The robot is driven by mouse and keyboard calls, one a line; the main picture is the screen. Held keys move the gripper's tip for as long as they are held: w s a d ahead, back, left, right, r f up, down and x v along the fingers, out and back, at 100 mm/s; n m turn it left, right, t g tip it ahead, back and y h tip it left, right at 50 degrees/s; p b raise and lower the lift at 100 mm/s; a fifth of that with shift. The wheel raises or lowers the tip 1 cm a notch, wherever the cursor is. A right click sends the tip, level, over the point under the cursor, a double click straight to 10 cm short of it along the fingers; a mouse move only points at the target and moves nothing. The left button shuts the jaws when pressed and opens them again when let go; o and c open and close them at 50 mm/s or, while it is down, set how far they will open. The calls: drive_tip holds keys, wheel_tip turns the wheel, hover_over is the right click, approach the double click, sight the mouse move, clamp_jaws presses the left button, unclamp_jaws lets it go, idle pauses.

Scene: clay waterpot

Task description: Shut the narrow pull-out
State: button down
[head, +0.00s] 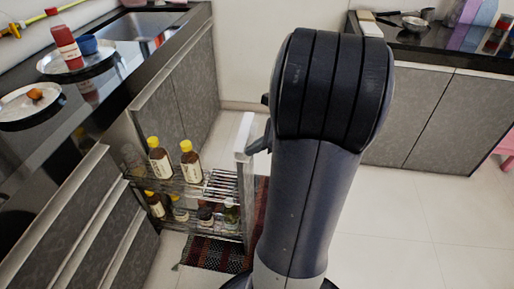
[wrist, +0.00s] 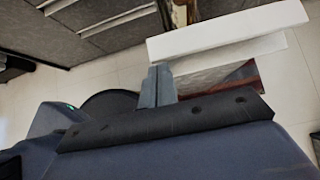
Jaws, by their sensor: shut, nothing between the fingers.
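The narrow pull-out (head: 215,190) stands open in the head view, drawn out of the left cabinet row to the right. Its wire shelves hold several bottles with yellow caps. Its upright front panel (head: 246,170) has a pale top edge. In the wrist view the white top of the front panel (wrist: 230,32) shows at the upper right. My gripper (wrist: 161,82) is shut and empty, its fingertips close to the panel. In the head view my gripper (head: 259,145) is at the panel's outer face, mostly hidden by my arm. I cannot tell whether it touches the panel.
A dark counter (head: 100,90) with plates, a red bottle (head: 66,46) and a sink runs along the left. A dark red patterned rug (head: 215,253) lies under the pull-out. Another counter (head: 450,55) stands at the back right.

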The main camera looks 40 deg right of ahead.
drive_tip(key=shift+w, duration=0.1)
drive_tip(key=w+a+p, duration=1.2)
drive_tip(key=w+a, duration=1.3)
drive_tip(key=w, duration=0.4)
drive_tip(key=shift+w+a+p, duration=0.3)
drive_tip(key=shift+w+p, duration=0.05)
drive_tip(key=shift+w, duration=0.05)
drive_tip(key=shift+d, duration=0.1)
